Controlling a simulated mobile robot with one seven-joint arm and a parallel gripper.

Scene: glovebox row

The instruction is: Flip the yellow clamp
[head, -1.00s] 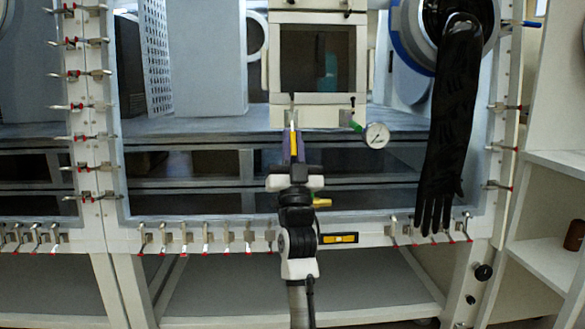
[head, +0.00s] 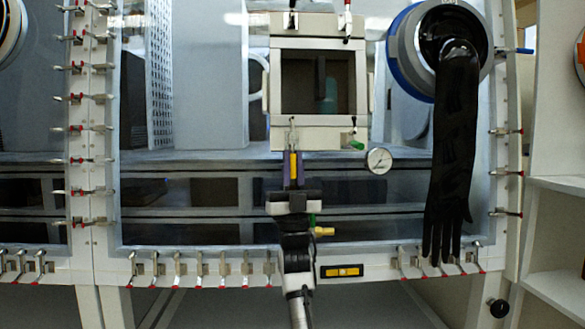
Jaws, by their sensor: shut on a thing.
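The yellow clamp (head: 293,163) is at the lower edge of the small square door, in the middle of the head view. Its yellow handle points down, below a metal fitting on the door frame. My gripper (head: 293,172) reaches up from below and is shut on the yellow handle, with its dark fingers on either side. The fingers hide part of the handle. The small door (head: 318,85) has a pale frame around a dark window and looks closed.
A round gauge (head: 379,160) and a green fitting (head: 355,145) are right of the clamp. A black glove (head: 452,150) hangs at the right. Several red-tipped clamps line the window frame. A yellow level (head: 342,271) is on the lower frame.

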